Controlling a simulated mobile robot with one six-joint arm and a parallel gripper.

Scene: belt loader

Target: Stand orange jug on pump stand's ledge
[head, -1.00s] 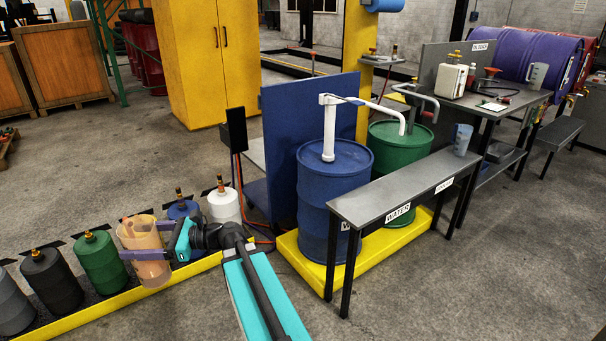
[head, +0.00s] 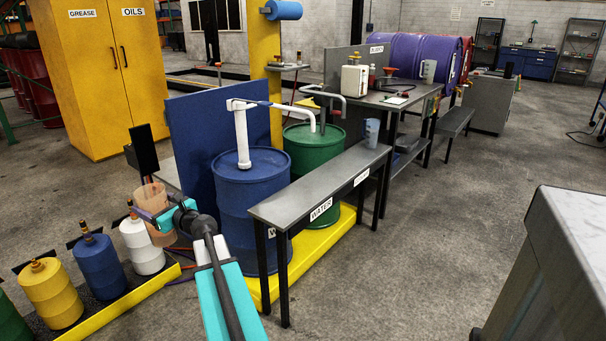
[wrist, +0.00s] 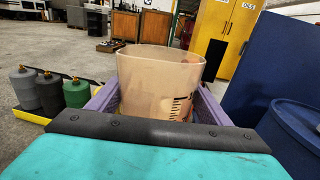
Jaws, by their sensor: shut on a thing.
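The orange jug (head: 155,210) is a translucent, pale orange vessel. My gripper (head: 158,214) is shut on it, with purple fingers on both sides. In the wrist view the jug (wrist: 158,85) stands upright between the fingers, with dark scale marks on its side. The pump stand's ledge (head: 300,190) is a long grey shelf with a WATER label, in front of a blue drum (head: 250,205) and a green drum (head: 300,148). The jug is held left of the ledge and apart from it. A blue-grey jug (head: 371,132) stands at the ledge's far end.
A yellow-edged tray (head: 125,308) with several small coloured containers lies at lower left. A blue panel (head: 205,120) stands behind the drums. A pale-topped counter (head: 570,240) is at right. Floor between ledge and counter is clear.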

